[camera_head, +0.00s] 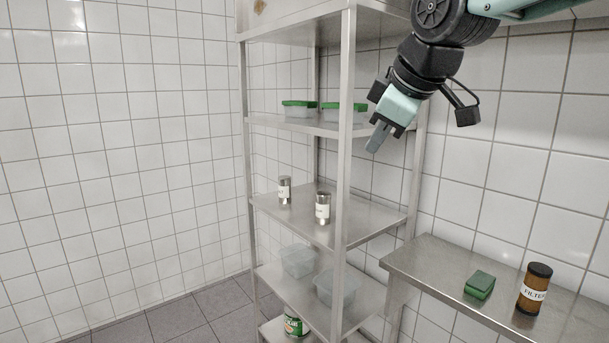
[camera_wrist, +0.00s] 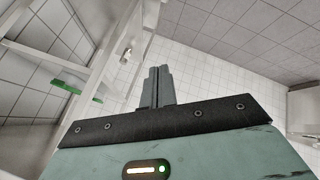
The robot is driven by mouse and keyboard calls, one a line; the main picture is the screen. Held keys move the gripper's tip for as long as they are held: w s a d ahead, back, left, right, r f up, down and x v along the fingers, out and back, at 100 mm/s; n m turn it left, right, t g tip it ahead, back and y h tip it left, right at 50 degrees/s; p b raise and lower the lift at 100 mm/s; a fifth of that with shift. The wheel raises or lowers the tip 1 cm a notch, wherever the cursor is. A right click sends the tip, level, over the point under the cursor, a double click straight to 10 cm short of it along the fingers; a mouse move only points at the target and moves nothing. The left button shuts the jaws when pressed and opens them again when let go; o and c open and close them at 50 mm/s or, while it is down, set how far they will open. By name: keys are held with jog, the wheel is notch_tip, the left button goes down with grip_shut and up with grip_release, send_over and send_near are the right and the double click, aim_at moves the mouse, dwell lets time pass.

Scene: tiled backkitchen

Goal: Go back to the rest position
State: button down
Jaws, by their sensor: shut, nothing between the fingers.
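My gripper (camera_head: 376,137) is at the upper right of the head view, in front of the right side of the steel shelf unit (camera_head: 345,130). Its fingers point down and to the left, and they are shut with nothing between them. In the wrist view the closed fingers (camera_wrist: 158,87) stand together in the middle, with the tiled wall and floor beyond them. The fingertips appear apart from the shelf in both views.
Green-lidded tubs (camera_head: 299,108) stand on an upper shelf, and labelled jars (camera_head: 323,208) on the middle one. Clear containers (camera_head: 297,260) and a green can (camera_head: 295,322) are lower. Floor at left is clear.

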jog(key=s+a+f+m+g+h, duration=0.1)
jog(key=s+a+f+m+g, duration=0.2)
jog(key=s+f, duration=1.35)
jog(key=s+d+f+m+g+h, duration=0.1)
jog(key=s+d+f+g, duration=0.3)
jog(key=s+f, duration=0.5)
jog(key=s+d+m, duration=0.1)
jog(key=s, duration=0.2)
jog(key=shift+s+d, duration=0.15)
jog(key=shift+s, duration=0.05)
jog(key=shift+f, duration=0.1)
